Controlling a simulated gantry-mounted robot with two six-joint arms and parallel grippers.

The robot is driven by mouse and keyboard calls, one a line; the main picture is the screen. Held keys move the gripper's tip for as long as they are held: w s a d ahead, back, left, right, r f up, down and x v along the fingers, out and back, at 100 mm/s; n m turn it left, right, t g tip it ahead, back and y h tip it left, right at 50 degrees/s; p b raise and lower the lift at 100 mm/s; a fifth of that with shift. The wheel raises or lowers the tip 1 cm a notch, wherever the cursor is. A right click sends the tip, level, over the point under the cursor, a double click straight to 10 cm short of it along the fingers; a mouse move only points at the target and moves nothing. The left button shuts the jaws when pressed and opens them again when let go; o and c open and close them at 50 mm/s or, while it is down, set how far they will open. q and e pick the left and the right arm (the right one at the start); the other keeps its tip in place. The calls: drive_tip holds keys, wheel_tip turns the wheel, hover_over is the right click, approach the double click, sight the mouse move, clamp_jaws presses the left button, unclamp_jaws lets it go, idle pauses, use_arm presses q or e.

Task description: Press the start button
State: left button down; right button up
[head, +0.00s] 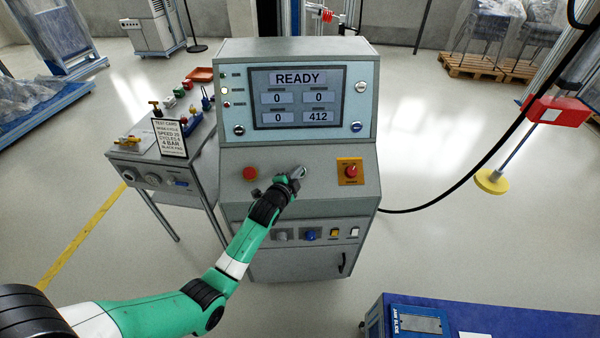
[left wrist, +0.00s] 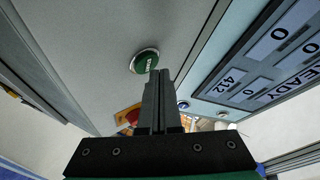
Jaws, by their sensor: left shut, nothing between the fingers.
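The green start button (left wrist: 145,61) has a metal rim and small white lettering. It sits on the sloped grey panel of the console (head: 325,211). In the head view my left gripper and wrist hide it. My left gripper (head: 298,173) is shut and empty, with its fingers over the panel between the red button and the red knob. In the left wrist view its closed fingertips (left wrist: 158,74) overlap the lower right edge of the green button. I cannot tell whether they touch it. My right gripper is not in view.
The console screen (head: 298,97) reads READY, with 0, 0, 0 and 412. A red button (head: 249,173) is left of my gripper, and a red knob on a yellow plate (head: 350,171) is right. A small bench (head: 150,165) with a test card stands to the left.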

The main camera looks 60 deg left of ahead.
use_arm(q)
drive_tip(key=shift+w+a+f+b, duration=0.1)
drive_tip(key=shift+a+f+b, duration=0.2)
drive_tip(key=shift+f, duration=0.2)
idle(0.6)
drive_tip(key=shift+d+r, duration=0.1)
drive_tip(key=shift+d+r+p, duration=0.35)
drive_tip(key=shift+r+p, duration=0.25)
drive_tip(key=shift+p, duration=0.4)
drive_tip(key=shift+s, duration=0.2)
drive_tip(key=r+p, duration=0.1)
drive_tip(key=d+r+p, duration=0.1)
drive_tip(key=p, duration=0.1)
drive_tip(key=s+d+r+p, duration=0.1)
drive_tip(key=r+p, duration=0.1)
drive_tip(key=shift+d+r, duration=0.1)
drive_tip(key=shift+d, duration=0.15)
idle(0.4)
